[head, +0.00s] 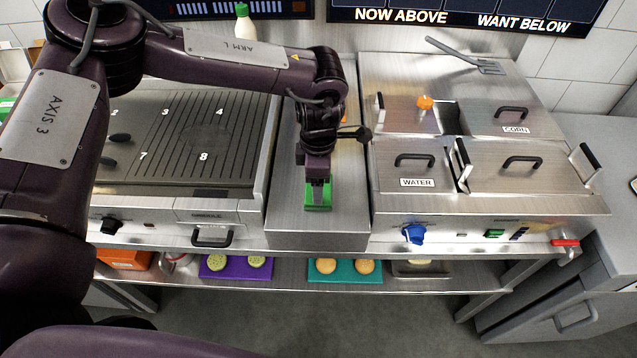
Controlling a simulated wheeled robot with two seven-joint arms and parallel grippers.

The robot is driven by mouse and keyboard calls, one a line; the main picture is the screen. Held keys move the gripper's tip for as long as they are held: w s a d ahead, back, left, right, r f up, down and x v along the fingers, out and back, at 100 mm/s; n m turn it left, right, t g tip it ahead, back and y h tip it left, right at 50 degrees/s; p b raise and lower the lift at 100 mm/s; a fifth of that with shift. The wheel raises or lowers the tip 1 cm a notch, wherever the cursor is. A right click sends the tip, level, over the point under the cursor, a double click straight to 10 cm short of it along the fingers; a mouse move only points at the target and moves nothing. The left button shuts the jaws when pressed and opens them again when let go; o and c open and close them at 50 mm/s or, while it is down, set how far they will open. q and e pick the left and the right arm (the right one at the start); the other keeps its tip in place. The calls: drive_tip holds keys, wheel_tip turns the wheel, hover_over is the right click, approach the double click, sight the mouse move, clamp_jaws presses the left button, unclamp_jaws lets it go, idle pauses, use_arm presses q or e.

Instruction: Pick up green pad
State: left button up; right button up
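The green pad (318,208) is on the bare steel counter strip between the griddle and the steel unit with lids. My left gripper (318,195) points down at the pad, its fingertips against or just over it and covering part of it. The fingers look close together, but whether they grip the pad or only touch it cannot be told. Whether the pad rests on the steel or is slightly raised is also unclear. My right gripper is not in view.
The griddle (190,140) with numbered zones lies left. The lidded unit labelled WATER and CORN (480,165) stands right, with a spatula (465,56) on top. A green-capped bottle (244,22) stands behind my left arm. Purple (237,271) and teal (345,272) trays sit on the lower shelf.

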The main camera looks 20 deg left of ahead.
use_arm(q)
drive_tip(key=shift+r, duration=0.1)
wheel_tip(320, 180, up, 11)
drive_tip(key=b, duration=0.2)
drive_tip(key=shift+r+b, duration=0.2)
drive_tip(key=shift+b, duration=0.1)
wheel_tip(320, 180, up, 8)
drive_tip(key=shift+r+p, duration=0.25)
drive_tip(key=shift+p, duration=0.05)
drive_tip(key=o, duration=0.5)
drive_tip(key=c, duration=0.3)
drive_tip(key=shift+f, duration=0.1)
